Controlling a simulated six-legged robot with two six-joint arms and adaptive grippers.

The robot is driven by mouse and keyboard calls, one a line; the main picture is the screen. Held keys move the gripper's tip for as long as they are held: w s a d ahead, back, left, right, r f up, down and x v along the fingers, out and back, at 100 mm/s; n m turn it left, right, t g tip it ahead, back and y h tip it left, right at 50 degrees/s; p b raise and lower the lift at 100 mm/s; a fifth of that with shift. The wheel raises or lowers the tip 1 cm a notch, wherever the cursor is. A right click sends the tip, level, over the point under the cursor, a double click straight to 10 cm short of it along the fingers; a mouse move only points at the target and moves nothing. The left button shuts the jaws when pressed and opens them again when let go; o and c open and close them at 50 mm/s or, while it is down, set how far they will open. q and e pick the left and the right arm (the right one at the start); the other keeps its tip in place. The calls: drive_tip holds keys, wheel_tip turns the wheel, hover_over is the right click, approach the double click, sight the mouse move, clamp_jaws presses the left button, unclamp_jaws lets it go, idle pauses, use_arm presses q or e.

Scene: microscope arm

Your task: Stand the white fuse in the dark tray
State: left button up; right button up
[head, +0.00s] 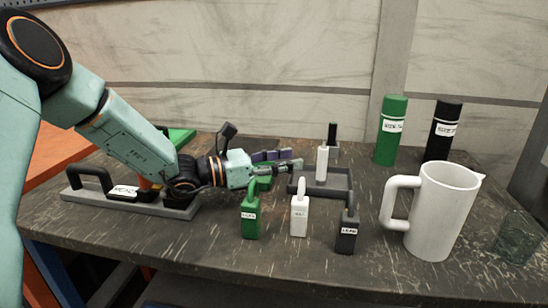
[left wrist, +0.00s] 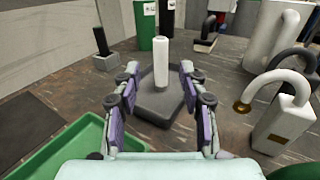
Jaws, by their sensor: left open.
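The white fuse (head: 322,163) is a plain white cylinder that stands upright in the dark tray (head: 343,181). In the left wrist view the fuse (left wrist: 161,62) rises from the dark tray (left wrist: 150,101) and lines up with the gap between my fingers. My left gripper (head: 296,165) reaches in from the left, low over the tray's left side. Its jaws are open and empty, with the fingertips (left wrist: 159,74) short of the fuse and apart from it. My right gripper is out of view.
Green (head: 251,216), white (head: 300,214) and dark (head: 347,232) padlocks stand in front of the tray. A white mug (head: 445,212) and a glass (head: 519,238) stand right. Green (head: 390,130) and black (head: 442,131) cylinders stand behind. A black-handled piece (head: 332,133) is behind the fuse.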

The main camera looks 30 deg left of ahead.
use_arm(q)
drive_tip(key=shift+p+v, duration=0.35)
drive_tip(key=shift+v, duration=1)
drive_tip(key=shift+r, duration=0.1)
idle(0.4)
